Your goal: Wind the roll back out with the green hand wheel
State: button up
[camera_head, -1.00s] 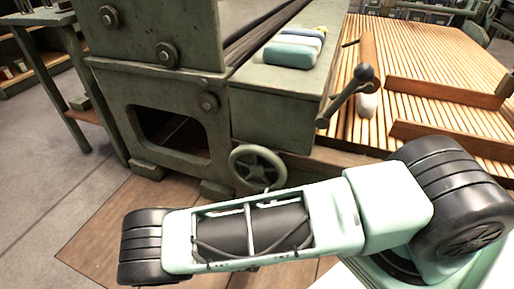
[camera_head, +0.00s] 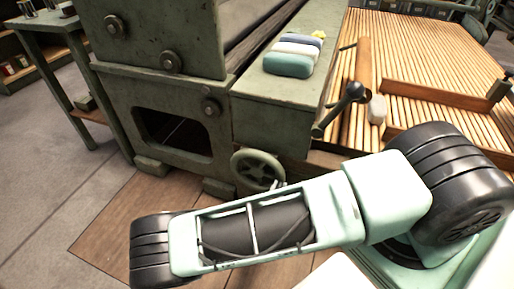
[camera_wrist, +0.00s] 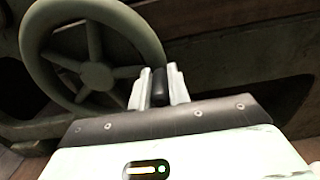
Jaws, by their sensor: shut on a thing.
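The green hand wheel (camera_head: 257,170) is on the lower front of the green machine. It fills the upper left of the wrist view (camera_wrist: 97,77), with thick spokes and a round hub. My gripper (camera_wrist: 159,88) is at the wheel's right side, its pale fingers shut on a dark upright handle (camera_wrist: 159,84) by the rim. Where the handle joins the wheel is hidden. In the head view my arm hides most of the gripper. A long dark roller (camera_head: 262,38) lies in the top of the machine; I cannot tell if it is the roll.
A slatted wooden bed (camera_head: 440,75) with wooden rails lies to the right. A dark crank lever (camera_head: 340,108) with a ball end sticks out at its near left corner. Folded cloth-like blocks (camera_head: 290,62) lie on the machine's ledge. Open floor (camera_head: 50,180) is at left.

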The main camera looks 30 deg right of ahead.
aim_at(275, 167)
jog(key=r+p, duration=0.1)
jog(key=r, duration=0.1)
jog(key=r+p, duration=0.2)
jog(key=shift+w+a+p, duration=0.15)
jog(key=shift+w+p, duration=0.05)
jog(key=shift+p, duration=0.1)
jog(key=shift+f, duration=0.15)
jog(key=r+p, duration=0.1)
jog(key=w+a+r+p, duration=0.1)
jog(key=r, duration=0.1)
jog(key=shift+w, duration=0.2)
jog(key=shift+w+a, duration=0.1)
jog(key=shift+f, duration=0.15)
